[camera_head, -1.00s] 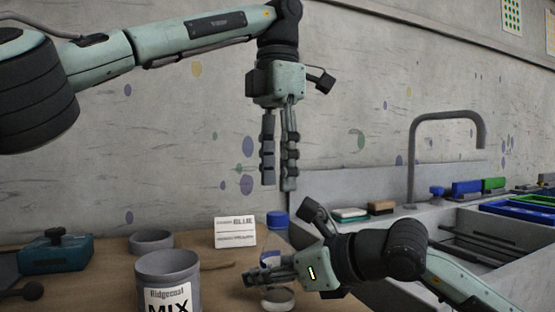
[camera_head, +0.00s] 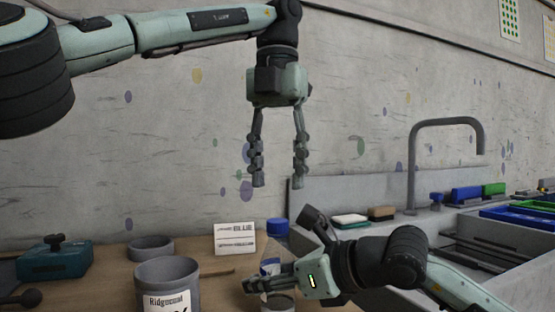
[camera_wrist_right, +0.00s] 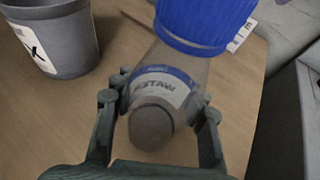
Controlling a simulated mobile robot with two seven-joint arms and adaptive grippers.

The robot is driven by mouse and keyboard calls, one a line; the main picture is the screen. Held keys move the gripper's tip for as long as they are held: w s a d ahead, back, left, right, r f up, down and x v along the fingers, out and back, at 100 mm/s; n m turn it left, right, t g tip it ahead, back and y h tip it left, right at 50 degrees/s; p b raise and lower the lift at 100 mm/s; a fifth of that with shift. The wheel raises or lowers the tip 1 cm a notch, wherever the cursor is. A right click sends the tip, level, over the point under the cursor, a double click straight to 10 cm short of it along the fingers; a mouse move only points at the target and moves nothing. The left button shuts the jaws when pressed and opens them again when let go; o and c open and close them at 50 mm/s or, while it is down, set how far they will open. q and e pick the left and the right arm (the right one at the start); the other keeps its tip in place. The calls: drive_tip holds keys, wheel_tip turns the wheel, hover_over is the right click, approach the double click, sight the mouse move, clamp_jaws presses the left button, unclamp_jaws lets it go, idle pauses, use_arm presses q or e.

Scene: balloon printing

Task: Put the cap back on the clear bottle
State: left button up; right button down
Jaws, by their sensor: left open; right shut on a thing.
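The clear bottle (camera_head: 271,262) stands on the table, with a label reading WATER in the right wrist view (camera_wrist_right: 165,88). My right gripper (camera_head: 254,287) is shut around its body; the fingers flank it in the right wrist view (camera_wrist_right: 158,103). The blue cap (camera_head: 277,228) is at the bottle's top end and looms large in the right wrist view (camera_wrist_right: 205,20). I cannot tell whether it is fully seated. My left gripper (camera_head: 278,183) is open and empty, above the cap and apart from it. My right gripper hides part of the bottle's lower body.
A grey MIX cup (camera_head: 167,280) stands left of the bottle, with a grey bowl (camera_head: 151,248) and a teal box (camera_head: 54,260) farther left. A white BLUE card (camera_head: 235,239) stands behind. At right are a sink with a faucet (camera_head: 412,165) and blue trays (camera_head: 517,215).

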sight(277, 220)
use_arm(q)
wheel_tip(277, 220, down, 6)
drive_tip(key=shift+f, duration=0.25)
drive_tip(key=shift+c, duration=0.4)
clamp_jaws()
drive_tip(key=shift+o, duration=1.1)
unclamp_jaws()
drive_tip(key=shift+r, duration=0.1)
wheel_tip(277, 220, up, 7)
drive_tip(key=shift+r, duration=0.2)
